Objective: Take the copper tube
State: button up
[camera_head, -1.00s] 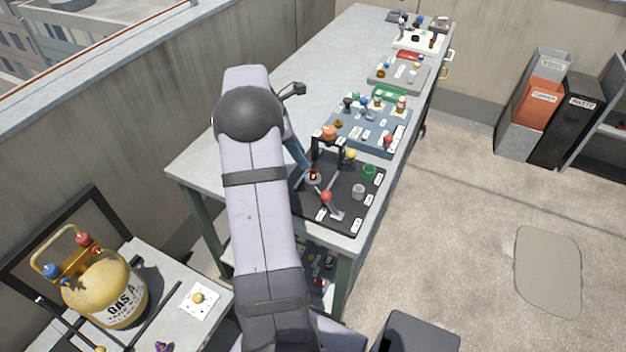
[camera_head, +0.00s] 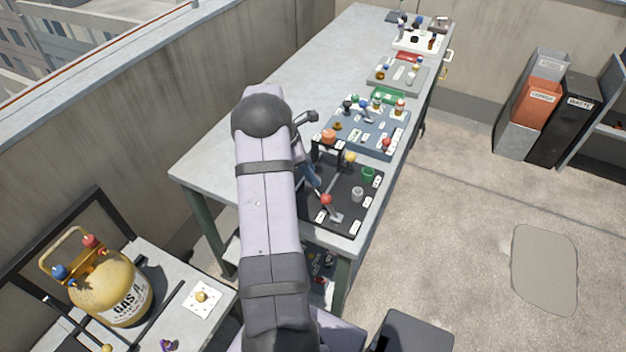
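I cannot make out a copper tube for certain. An orange-copper rounded piece (camera_head: 329,136) sits on top of a small black stand at the back left of the black tray (camera_head: 348,222). My gripper (camera_head: 318,187) is low over the left part of this tray, mostly hidden by my own arm. Its fingers are too small and covered to tell whether they are open or shut, or hold anything. A red-knobbed lever (camera_head: 326,199) stands close to it on the tray.
The tray also holds a green cup (camera_head: 368,174), a grey cup (camera_head: 357,194) and a yellow knob (camera_head: 350,157). A blue-grey tray (camera_head: 372,128) with several fittings lies behind on the workbench (camera_head: 290,75). A yellow gas cylinder (camera_head: 110,292) stands lower left.

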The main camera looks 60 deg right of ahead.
jog(key=shift+c, duration=0.7)
grip_shut()
